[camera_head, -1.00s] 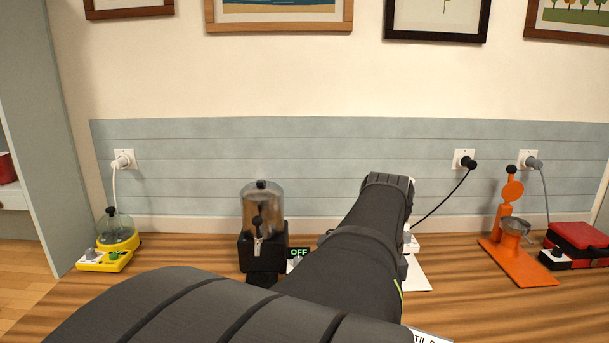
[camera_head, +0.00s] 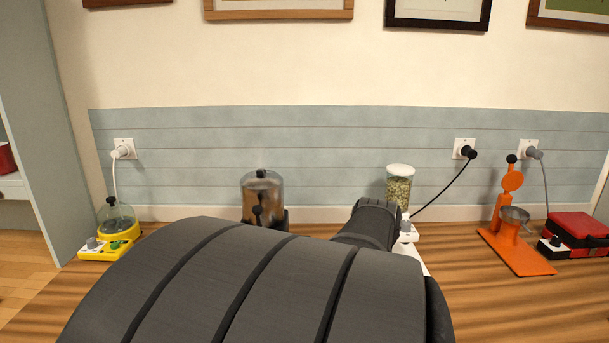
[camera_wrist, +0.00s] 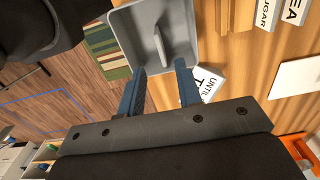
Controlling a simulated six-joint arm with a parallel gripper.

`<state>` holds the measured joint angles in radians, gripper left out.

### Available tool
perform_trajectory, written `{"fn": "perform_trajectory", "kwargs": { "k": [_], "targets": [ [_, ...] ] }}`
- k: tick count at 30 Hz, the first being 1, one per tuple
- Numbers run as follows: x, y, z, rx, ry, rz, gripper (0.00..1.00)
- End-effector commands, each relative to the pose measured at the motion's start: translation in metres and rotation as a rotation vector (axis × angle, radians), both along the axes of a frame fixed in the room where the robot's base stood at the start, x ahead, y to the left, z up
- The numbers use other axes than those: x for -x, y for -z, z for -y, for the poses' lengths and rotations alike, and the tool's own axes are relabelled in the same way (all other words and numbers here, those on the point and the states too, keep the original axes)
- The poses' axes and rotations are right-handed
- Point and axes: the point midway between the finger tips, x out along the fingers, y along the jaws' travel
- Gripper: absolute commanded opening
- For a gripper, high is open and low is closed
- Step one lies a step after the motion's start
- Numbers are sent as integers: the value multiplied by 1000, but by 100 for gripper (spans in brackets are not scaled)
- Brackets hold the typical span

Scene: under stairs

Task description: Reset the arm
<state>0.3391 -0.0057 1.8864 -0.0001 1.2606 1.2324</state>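My gripper (camera_wrist: 160,84) shows in the wrist view with its two blue fingers spread apart. Nothing shows held between them. A grey tray (camera_wrist: 122,32) with an upright rib inside lies beyond the fingertips, over the wooden worktop (camera_wrist: 225,65); I cannot tell the gap between. My dark arm fills the lower middle of the head view, and my gripper is hidden there.
A dark dispenser (camera_head: 262,190) and a lidded jar (camera_head: 399,190) stand behind my arm. A yellow appliance (camera_head: 117,238) is at left, an orange stand (camera_head: 520,256) and red case (camera_head: 577,229) at right.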

Motion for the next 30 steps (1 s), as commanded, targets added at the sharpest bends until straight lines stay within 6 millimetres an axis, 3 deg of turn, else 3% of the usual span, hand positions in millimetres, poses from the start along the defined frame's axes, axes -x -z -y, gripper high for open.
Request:
{"fn": "perform_trajectory", "kwargs": {
  "k": [14, 30],
  "targets": [
    [-7, 0, -65, 0, -6, -1, 32],
    [0, 0, -134, 0, -6, 0, 32]
  ]
}}
